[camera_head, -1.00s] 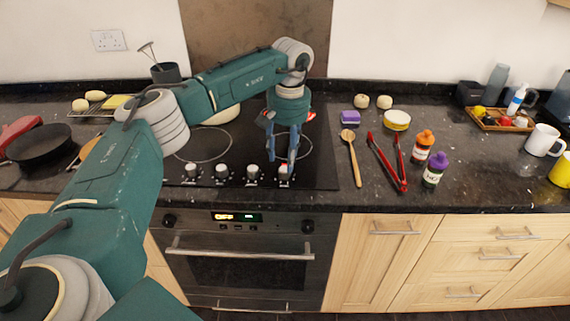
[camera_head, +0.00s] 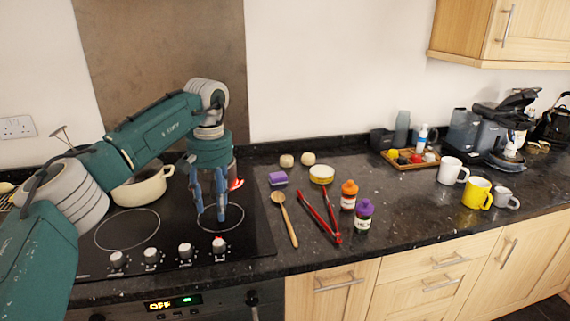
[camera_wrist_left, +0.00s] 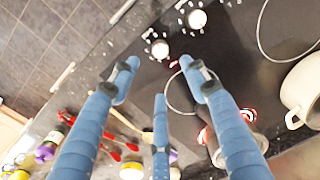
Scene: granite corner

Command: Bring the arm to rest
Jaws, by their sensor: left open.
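My left gripper (camera_head: 210,213) hangs fingers-down above the front right burner (camera_head: 220,217) of the black hob (camera_head: 165,247). In the left wrist view its blue fingers (camera_wrist_left: 158,82) are spread with nothing between them. It appears apart from the hob and holds nothing. My left arm reaches in from the left over the hob. My right gripper is out of view.
A cream pot (camera_head: 145,188) stands on the hob left of the gripper. Knobs line the hob's front. Mugs (camera_head: 478,193) stand farther right.

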